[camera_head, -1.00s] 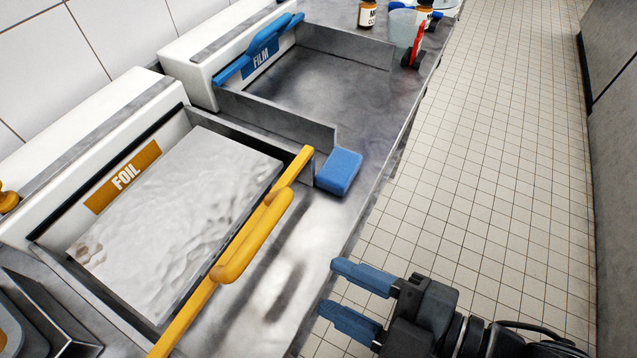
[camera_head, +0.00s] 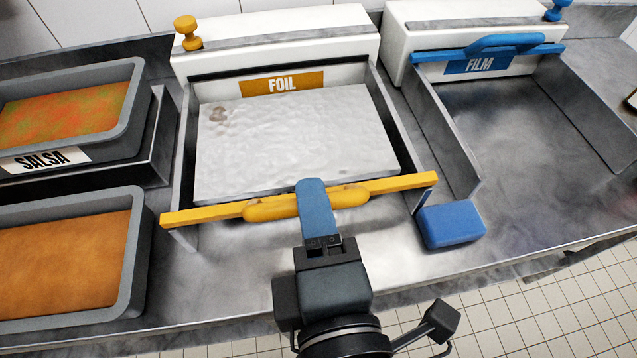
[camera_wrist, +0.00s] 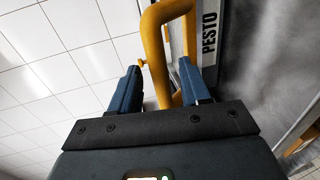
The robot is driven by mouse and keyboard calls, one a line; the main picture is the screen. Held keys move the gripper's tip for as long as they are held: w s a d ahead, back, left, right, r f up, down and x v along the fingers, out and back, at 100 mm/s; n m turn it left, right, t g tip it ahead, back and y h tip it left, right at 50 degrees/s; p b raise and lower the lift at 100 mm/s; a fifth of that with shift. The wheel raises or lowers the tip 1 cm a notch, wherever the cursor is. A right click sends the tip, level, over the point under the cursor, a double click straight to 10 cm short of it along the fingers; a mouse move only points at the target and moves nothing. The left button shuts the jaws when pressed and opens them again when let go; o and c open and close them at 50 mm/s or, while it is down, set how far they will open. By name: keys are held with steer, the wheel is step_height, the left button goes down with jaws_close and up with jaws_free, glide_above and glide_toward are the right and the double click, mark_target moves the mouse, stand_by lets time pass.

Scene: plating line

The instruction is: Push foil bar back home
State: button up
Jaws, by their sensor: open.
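The yellow foil bar (camera_head: 395,187), with its raised looped handle (camera_head: 262,208), lies across the front of the foil station, away from the white housing marked FOIL (camera_head: 270,55). A crinkled silver foil sheet (camera_head: 300,140) spans between housing and bar. My gripper (camera_head: 312,184) is at the middle of the handle, one blue finger seen above it; the other finger is hidden. In the wrist view my gripper (camera_wrist: 158,88) is open, with the yellow handle (camera_wrist: 155,45) reaching between its two fingers. Whether a finger touches it I cannot tell.
Metal side walls flank the foil bed. A blue block (camera_head: 450,225) sits by the bar's right end. A film station (camera_head: 540,105) with its blue bar (camera_head: 440,56) against its housing stands right. Salsa (camera_head: 65,115) and orange-brown sauce (camera_head: 60,265) trays stand left.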

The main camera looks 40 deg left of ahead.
steer(key=shift+x, duration=1.95)
steer(key=shift+c, duration=0.2)
jaws_close()
